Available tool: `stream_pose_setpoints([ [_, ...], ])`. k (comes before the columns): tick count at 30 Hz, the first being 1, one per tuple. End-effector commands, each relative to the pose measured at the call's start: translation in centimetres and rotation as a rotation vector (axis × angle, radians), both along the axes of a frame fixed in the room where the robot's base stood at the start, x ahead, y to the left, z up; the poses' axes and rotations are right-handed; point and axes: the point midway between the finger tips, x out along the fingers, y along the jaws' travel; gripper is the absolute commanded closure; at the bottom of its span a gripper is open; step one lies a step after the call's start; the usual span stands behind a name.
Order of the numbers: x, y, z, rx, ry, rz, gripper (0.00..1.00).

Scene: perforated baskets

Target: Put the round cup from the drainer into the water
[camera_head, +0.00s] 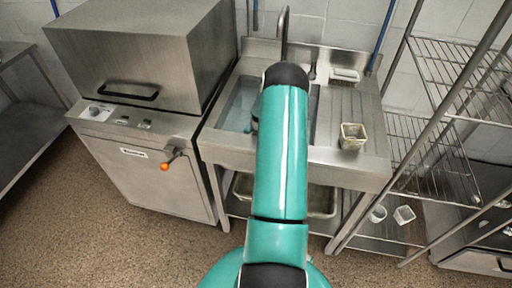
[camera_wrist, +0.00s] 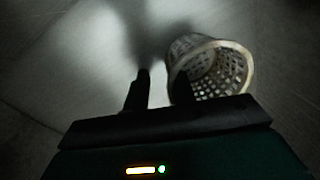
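The round cup (camera_wrist: 236,67), a pale perforated basket, is tilted with its mouth toward the camera in the wrist view. My gripper (camera_wrist: 160,82) shows two dark fingers standing apart. The right finger overlaps the cup's left rim; the left finger is clear of it, and I see no cup wall clamped between them. In the head view my arm hides the gripper and the round cup. The sink with water (camera_head: 238,108) shows to the left of my arm. The drainer (camera_head: 338,103) is to its right and holds a square cup (camera_head: 353,136).
A steel dishwasher (camera_head: 150,110) with an orange-knobbed lever stands left of the sink. A faucet (camera_head: 284,35) rises behind the sink. A wire rack (camera_head: 450,120) stands at the right, with two small containers low down. A white container (camera_head: 344,75) sits at the back of the drainer.

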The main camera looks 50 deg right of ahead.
Motion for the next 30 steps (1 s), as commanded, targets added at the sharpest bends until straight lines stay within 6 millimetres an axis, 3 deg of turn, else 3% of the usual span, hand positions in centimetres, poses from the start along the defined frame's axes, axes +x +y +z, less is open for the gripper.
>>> stream_pose_setpoints([
  [5, -0.1, -0.1, 1.8, -0.003, -0.001, -0.001, 0.74],
  [18, -1.1, -0.2, 10.6, -0.003, -0.002, 0.0, 0.74],
  [22, -1.3, -0.2, 11.8, -0.001, 0.0, 0.0, 0.74],
  [30, -1.2, 0.0, 12.4, -0.003, 0.0, 0.006, 0.74],
])
